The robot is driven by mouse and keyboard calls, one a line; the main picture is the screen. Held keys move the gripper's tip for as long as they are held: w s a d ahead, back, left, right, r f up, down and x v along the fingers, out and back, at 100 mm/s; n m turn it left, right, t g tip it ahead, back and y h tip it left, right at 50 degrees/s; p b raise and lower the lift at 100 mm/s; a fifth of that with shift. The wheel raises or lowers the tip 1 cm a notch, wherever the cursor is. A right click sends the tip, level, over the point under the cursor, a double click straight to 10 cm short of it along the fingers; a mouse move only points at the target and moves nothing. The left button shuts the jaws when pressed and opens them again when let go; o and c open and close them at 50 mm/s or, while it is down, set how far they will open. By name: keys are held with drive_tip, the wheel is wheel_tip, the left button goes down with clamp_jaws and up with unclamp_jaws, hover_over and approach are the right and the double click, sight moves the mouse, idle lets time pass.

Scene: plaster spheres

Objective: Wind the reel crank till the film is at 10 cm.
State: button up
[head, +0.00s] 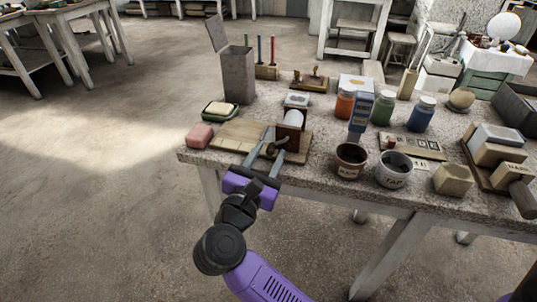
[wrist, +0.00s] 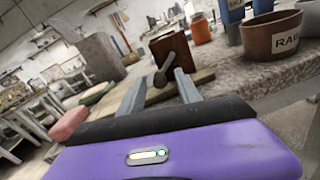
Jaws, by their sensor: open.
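The reel stands near the front edge of the table, with a brown wooden side (head: 290,134) and a white roll (head: 295,117) behind it. The brown side also shows in the wrist view (wrist: 172,50). The dark grey crank (head: 277,146) is on the side facing me. My gripper (head: 273,142) is open, its two grey fingers pointing at the reel. In the wrist view the crank's knob (wrist: 160,79) appears between the fingers; I cannot tell whether either finger touches it. No film length mark is readable.
A wooden board (head: 232,134) lies under and left of the reel. A pink block (head: 199,135) sits at the table's left corner. A brown pot (head: 351,160) and a white pot (head: 394,170) stand right of the reel. A tall grey box (head: 238,75) stands behind. Floor at left is clear.

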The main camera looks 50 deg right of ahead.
drive_tip(key=shift+d, duration=0.1)
clamp_jaws()
drive_tip(key=shift+s+n+p, duration=0.1)
drive_tip(key=shift+n+p, duration=0.4)
drive_tip(key=shift+p, duration=0.1)
drive_tip(key=shift+f+n, duration=0.2)
drive_tip(key=shift+n, duration=0.1)
unclamp_jaws()
drive_tip(key=v, duration=0.7)
drive_tip(key=shift+s+a, duration=0.2)
drive_tip(key=shift+a, duration=0.2)
